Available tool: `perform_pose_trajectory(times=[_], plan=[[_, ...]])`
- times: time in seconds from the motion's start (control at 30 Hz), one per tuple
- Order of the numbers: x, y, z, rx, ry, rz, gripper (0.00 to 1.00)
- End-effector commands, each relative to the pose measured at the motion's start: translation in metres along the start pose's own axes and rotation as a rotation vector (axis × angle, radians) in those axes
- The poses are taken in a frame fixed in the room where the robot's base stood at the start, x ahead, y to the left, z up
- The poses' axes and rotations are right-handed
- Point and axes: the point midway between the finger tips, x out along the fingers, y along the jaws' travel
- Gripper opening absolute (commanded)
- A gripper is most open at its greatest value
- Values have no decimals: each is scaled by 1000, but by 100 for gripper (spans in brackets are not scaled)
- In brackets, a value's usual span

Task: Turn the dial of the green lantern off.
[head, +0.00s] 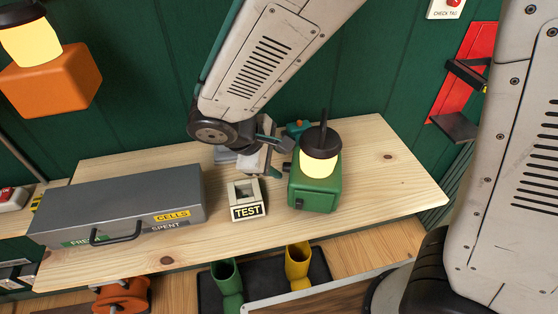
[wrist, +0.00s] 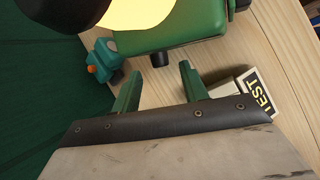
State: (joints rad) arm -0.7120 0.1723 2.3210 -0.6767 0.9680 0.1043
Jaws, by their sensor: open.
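The green lantern (head: 315,191) stands upright on the wooden bench, its globe (head: 319,168) glowing yellow under a dark cap. In the wrist view the lantern's green body (wrist: 180,22) fills the top. A short dark dial (wrist: 159,60) sticks out of the body side that faces my gripper. My gripper (wrist: 160,77) is open, with one green finger to each side of the dial's line and the tips just short of it or level with it. No contact shows. In the head view my gripper (head: 279,160) is left of the lantern, partly hidden by my arm.
A TEST block (head: 246,212) stands close left of the lantern and also shows near my gripper in the wrist view (wrist: 258,95). A small teal and orange item (head: 297,128) lies behind the lantern. A grey case (head: 130,200) covers the left of the bench; its right side is clear.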

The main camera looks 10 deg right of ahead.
Motion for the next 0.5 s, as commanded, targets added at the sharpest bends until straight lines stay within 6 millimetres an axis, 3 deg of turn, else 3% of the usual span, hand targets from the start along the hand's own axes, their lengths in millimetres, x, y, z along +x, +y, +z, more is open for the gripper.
perform_pose_trajectory(times=[0.2,0.5], plan=[[21,0,-1,-1,0,1,44],[23,-1,-2,-3,2,2,44]])
